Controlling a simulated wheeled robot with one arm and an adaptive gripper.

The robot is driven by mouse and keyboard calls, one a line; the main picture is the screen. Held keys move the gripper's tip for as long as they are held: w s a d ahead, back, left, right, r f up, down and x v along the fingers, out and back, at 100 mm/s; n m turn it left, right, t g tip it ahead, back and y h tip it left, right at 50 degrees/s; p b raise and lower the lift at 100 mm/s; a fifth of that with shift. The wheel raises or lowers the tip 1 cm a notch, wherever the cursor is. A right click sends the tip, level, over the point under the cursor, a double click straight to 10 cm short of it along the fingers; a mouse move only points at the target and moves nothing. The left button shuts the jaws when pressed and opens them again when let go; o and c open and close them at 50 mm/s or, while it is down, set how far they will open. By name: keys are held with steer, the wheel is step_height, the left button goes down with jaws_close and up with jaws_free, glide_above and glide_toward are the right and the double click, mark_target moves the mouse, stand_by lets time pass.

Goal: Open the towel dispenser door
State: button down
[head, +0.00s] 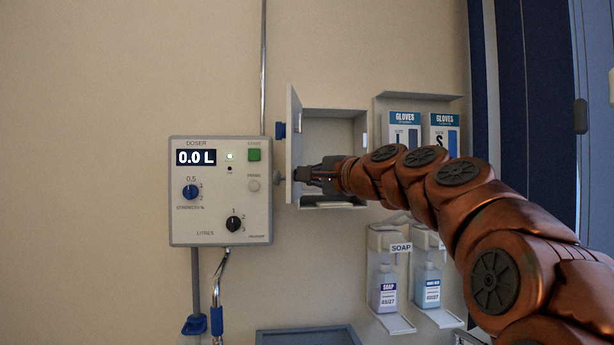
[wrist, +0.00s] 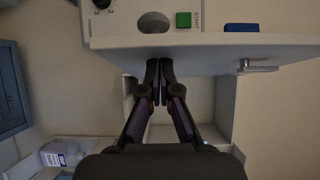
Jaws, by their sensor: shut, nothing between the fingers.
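The towel dispenser (head: 330,128) is a pale box on the wall, right of the doser. Its door (head: 293,140) is hinged on the left and stands swung outward, so the interior shows. The door also shows in the wrist view as a wide pale panel (wrist: 210,58). My gripper (head: 298,173) is shut and empty in front of the dispenser's opening, on the inner side of the door. In the wrist view the closed fingertips (wrist: 159,65) are at the door's inner face; I cannot tell if they touch. My gripper and arm hide part of the interior.
The doser panel (head: 220,205) stands close left of the door. A glove holder (head: 419,98) is at the right, behind my arm. Soap dispensers (head: 388,265) hang below, and a blue-grey tray (head: 307,336) is at the bottom. The upper left wall is clear.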

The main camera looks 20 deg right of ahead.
steer(key=shift+d, duration=0.1)
steer(key=d+b+v, duration=0.1)
steer(key=d+v, duration=0.1)
steer(key=v, duration=1.1)
steer(key=shift+w+d, duration=0.25)
steer(key=shift+w, duration=0.25)
steer(key=s+a+f+n+g, duration=0.25)
steer(key=a+f, duration=0.35)
steer(key=f, duration=0.3)
steer(key=s+a+f+n+g, duration=0.1)
steer(key=a+f+n+g, duration=0.25)
steer(key=a+f, duration=0.45)
steer(key=s+a+f+n+g, duration=0.2)
steer(key=a+f+g, duration=0.2)
steer(key=f, duration=0.7)
steer(key=s+d+f+n+g+h, duration=0.1)
steer(key=s+f+n+g+h, duration=0.1)
steer(key=s+f, duration=0.5)
steer(key=s+d+f+n+g+h+p, duration=0.1)
steer(key=s+f+g, duration=0.3)
steer(key=s+f, duration=0.4)
steer(key=s+d+f+n+g+h+p, duration=0.1)
steer(key=s+f+n+g+h, duration=0.1)
steer(key=s+f, duration=0.6)
steer(key=s+n+g, duration=0.1)
steer(key=s, duration=0.1)
steer(key=shift+s+d+h, duration=0.3)
steer(key=shift+s+d, duration=0.05)
steer(key=shift+s, duration=0.05)
